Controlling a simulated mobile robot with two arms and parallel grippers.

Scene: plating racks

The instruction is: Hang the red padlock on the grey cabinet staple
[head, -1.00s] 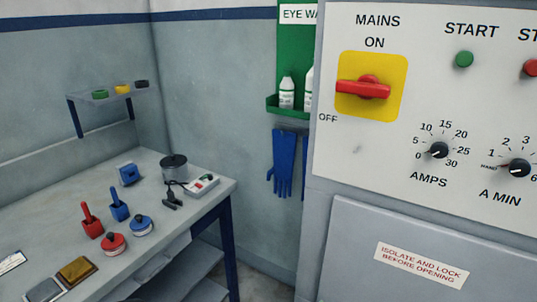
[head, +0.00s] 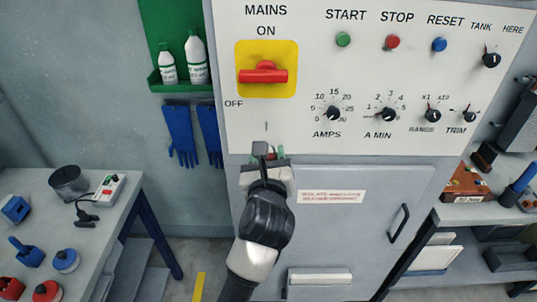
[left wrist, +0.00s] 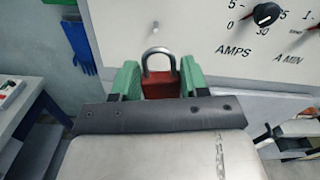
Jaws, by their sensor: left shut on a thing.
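My left gripper (head: 268,157) is in front of the grey cabinet (head: 375,185), just under the white control panel's lower left part. In the left wrist view its green fingers (left wrist: 160,80) are shut on the sides of the red padlock (left wrist: 161,88). The padlock is upright, with its grey U-shaped shackle on top. In the head view the gripper mostly hides the padlock. A small grey staple (head: 266,127) sticks out of the panel below the red mains switch, just above the gripper. The shackle looks apart from it. My right gripper is not in view.
The panel carries the mains switch (head: 264,74), buttons and dials. At left are a bench (head: 105,190) with tools, blue gloves (head: 181,136) and a green bottle shelf (head: 185,84). A shelf unit (head: 475,212) with several items stands at right.

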